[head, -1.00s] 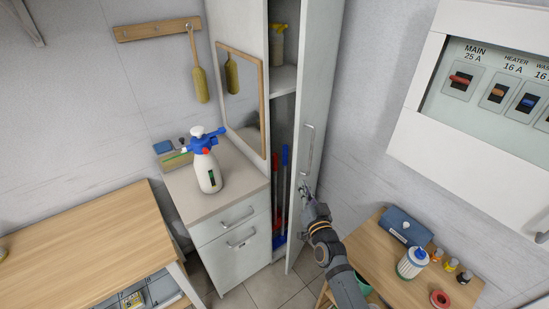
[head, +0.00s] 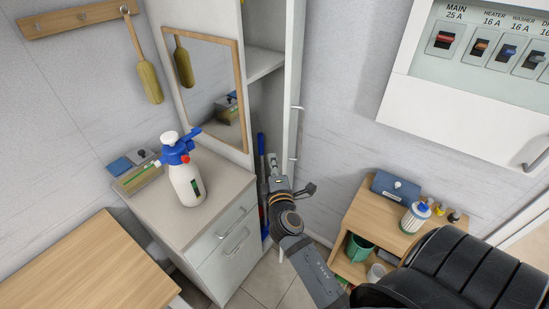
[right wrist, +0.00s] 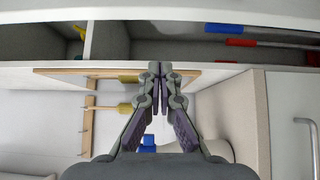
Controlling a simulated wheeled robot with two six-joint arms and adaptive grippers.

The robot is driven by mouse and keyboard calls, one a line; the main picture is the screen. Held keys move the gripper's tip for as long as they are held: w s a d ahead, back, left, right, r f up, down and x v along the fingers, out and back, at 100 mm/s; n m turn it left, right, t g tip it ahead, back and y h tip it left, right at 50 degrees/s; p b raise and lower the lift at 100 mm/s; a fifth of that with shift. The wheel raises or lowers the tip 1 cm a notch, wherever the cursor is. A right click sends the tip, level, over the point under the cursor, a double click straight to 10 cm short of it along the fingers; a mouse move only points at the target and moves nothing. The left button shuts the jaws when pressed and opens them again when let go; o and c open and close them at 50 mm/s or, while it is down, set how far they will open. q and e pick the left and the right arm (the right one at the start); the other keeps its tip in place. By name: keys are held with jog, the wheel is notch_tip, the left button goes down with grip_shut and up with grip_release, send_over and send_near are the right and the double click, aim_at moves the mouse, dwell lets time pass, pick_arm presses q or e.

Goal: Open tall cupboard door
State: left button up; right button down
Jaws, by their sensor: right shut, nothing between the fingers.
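The tall cupboard door (head: 293,85) stands open and shows nearly edge-on in the head view. Its bar handle (head: 297,130) sticks out on the right side. The cupboard's open inside (head: 266,105) is left of the door, with a shelf above and red and blue poles below. My right gripper (head: 273,163) is in front of the opening, left of the door's edge and below handle height. Its fingers are shut and empty in the right wrist view (right wrist: 158,78). Whether it touches the door's inner face cannot be told. My left gripper is not in view.
A drawer cabinet (head: 225,240) with a spray bottle (head: 185,178) stands left of the cupboard. A small wooden table (head: 375,218) with a blue case and bottles is at right. A breaker box (head: 470,80) hangs above it. A wooden bench (head: 85,265) is front left.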

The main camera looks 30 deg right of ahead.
jog(key=p+x, duration=0.2)
jog(key=x, duration=0.6)
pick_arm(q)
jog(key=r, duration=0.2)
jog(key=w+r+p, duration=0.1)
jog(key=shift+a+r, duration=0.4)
pick_arm(e)
jog(key=s+d, duration=0.2)
jog(key=shift+s+d, duration=0.25)
jog(key=shift+s, duration=0.15)
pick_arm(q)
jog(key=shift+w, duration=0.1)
pick_arm(e)
jog(key=shift+w, duration=0.1)
